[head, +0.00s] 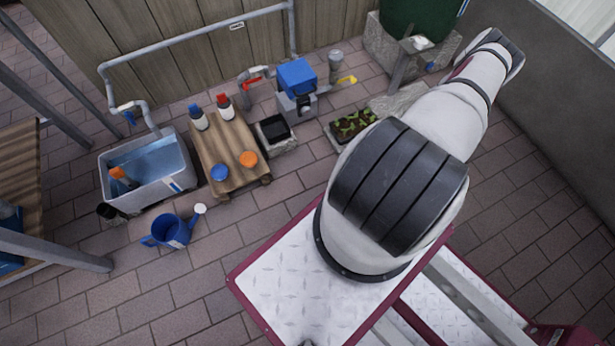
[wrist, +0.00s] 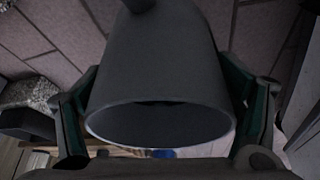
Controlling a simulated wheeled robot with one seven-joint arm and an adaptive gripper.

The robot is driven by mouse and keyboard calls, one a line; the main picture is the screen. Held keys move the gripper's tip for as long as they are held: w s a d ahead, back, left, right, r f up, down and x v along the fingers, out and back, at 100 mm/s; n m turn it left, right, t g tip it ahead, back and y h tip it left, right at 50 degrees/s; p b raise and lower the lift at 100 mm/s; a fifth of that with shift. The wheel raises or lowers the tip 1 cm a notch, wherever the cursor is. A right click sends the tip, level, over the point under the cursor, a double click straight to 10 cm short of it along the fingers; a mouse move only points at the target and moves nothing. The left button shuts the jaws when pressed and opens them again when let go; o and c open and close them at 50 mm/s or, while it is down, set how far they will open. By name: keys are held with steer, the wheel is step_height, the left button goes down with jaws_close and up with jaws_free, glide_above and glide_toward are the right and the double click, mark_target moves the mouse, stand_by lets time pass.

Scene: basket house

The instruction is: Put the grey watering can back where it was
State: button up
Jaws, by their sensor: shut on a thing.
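The grey watering can (wrist: 160,60) fills the middle of the wrist view, its wide round opening facing the camera. My gripper (wrist: 165,85) has a dark green finger on each side of the can and is shut on it. A grey part of the can sticks out at the top edge of the wrist view. I cannot make out the gripper or the grey can in the head view. A blue watering can (head: 172,233) stands on the paving at the left in the head view.
A water trough (head: 181,181) and a low wooden pallet table (head: 237,183) with bottles and lids stand left. A blue-topped pump (head: 297,77), a plant tray (head: 353,124) and a green barrel (head: 412,14) stand farther back. Paving (head: 210,275) in front of the table is clear.

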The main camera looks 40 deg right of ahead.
steer(key=shift+w+a+f+b, duration=0.35)
steer(key=shift+w+f+b, duration=0.55)
steer(key=shift+w, duration=1.6)
steer(key=shift+w+a+f+b, duration=0.4)
steer(key=shift+w+f+b, duration=0.55)
steer(key=shift+w, duration=1.55)
steer(key=shift+w+a+f+b, duration=0.45)
steer(key=shift+w+b, duration=0.75)
steer(key=shift+w, duration=1.3)
steer(key=shift+d+f, duration=0.1)
steer(key=shift+f, duration=0.1)
steer(key=o, duration=1.8)
